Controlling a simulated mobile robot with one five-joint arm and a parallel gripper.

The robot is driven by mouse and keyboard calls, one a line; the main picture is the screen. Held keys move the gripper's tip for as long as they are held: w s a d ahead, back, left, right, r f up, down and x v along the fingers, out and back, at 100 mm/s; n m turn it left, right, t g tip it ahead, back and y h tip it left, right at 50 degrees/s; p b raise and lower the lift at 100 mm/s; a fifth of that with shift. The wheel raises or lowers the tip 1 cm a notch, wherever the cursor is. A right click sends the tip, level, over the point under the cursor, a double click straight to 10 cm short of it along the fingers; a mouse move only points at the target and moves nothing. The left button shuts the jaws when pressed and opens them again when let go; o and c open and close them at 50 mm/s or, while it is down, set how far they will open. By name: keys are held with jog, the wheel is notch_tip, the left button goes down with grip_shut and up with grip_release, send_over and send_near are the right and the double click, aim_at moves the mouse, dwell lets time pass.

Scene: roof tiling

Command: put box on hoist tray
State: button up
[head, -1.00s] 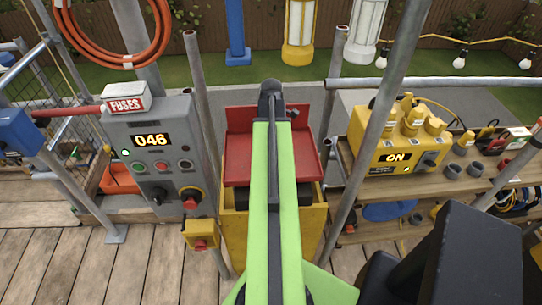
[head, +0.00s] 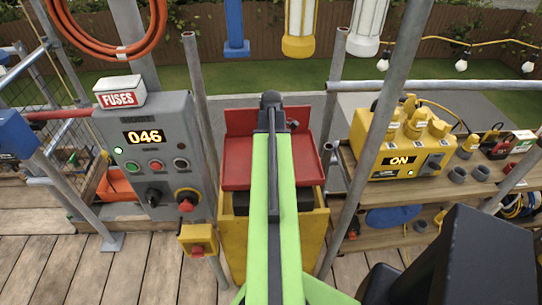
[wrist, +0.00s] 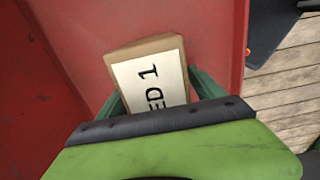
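The box (wrist: 150,78) is brown cardboard with a white label; "ED 1" is readable and the lower part of the label is hidden behind my gripper. In the wrist view my gripper's (wrist: 160,95) green fingers press against the box's two sides and hold it, slightly tilted in the picture. The red hoist tray (head: 236,165) stands on a yellow base in the middle of the head view, and its red surface (wrist: 60,60) lies behind the box in the wrist view. I cannot tell whether the box touches the tray. In the head view my arm hides the gripper and box.
A grey control panel (head: 183,130) reading 046, with a white FUSES box (head: 119,98) on top, stands left of the tray. A yellow ON unit (head: 383,150) sits on a wooden shelf at right. Metal poles (head: 198,100) flank the tray.

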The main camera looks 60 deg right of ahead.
notch_tip(320, 180, up, 12)
jog(key=p, duration=1.2)
jog(key=shift+r, duration=0.25)
jog(key=shift+f, duration=0.1)
